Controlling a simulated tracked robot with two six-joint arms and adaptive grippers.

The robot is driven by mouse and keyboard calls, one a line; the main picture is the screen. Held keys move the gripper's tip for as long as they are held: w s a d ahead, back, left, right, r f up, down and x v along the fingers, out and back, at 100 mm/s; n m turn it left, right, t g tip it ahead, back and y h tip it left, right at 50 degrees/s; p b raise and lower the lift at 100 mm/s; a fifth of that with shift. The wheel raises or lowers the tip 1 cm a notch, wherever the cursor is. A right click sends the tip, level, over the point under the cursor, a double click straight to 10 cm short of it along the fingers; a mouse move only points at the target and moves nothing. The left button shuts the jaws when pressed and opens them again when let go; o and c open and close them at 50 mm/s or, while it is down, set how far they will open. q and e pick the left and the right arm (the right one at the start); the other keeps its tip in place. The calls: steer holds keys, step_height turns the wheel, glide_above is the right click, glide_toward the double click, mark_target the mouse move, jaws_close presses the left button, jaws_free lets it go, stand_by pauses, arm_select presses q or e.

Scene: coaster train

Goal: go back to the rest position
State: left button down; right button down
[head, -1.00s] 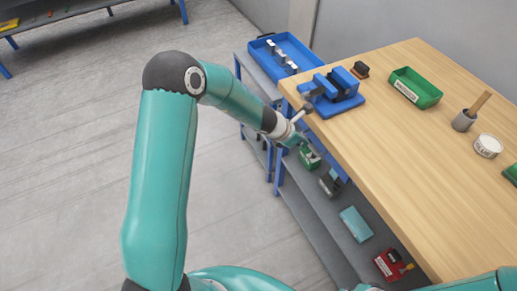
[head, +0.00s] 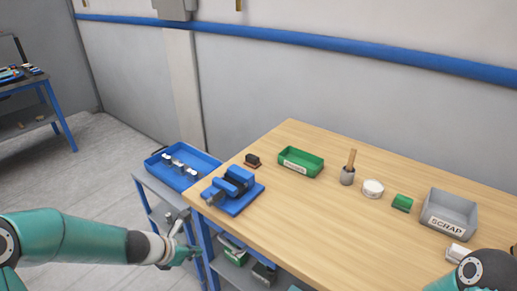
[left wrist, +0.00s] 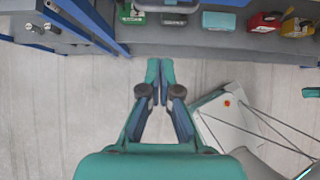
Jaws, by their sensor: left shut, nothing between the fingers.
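My left gripper (head: 188,252) is at the left of the head view, beside the near left corner of the workbench (head: 300,222). In the left wrist view my left gripper (left wrist: 160,68) has its two fingers together with nothing between them, over the bare floor. My right arm shows at the right edge of the head view, but its gripper is out of the picture.
A blue vise (head: 234,191), green bin (head: 300,162), grey scrap bin (head: 449,213) and small items stand on the bench. A blue tray (head: 183,167) is on a cart to its left. A lower shelf (left wrist: 190,42) holds several boxes near my left fingers.

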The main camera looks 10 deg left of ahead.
arm_select(q)
steer(key=s+d+f+m+g, duration=0.3)
steer(key=s+d+f+m, duration=0.3)
steer(key=m, duration=0.8)
steer(key=s+d+f+m+g, duration=0.3)
steer(key=s+d+f+m, duration=0.3)
steer(key=s+f+m, duration=0.6)
steer(key=shift+s+f+m, duration=0.3)
steer(key=shift+s+m, duration=0.7)
steer(key=shift+s, duration=1.15)
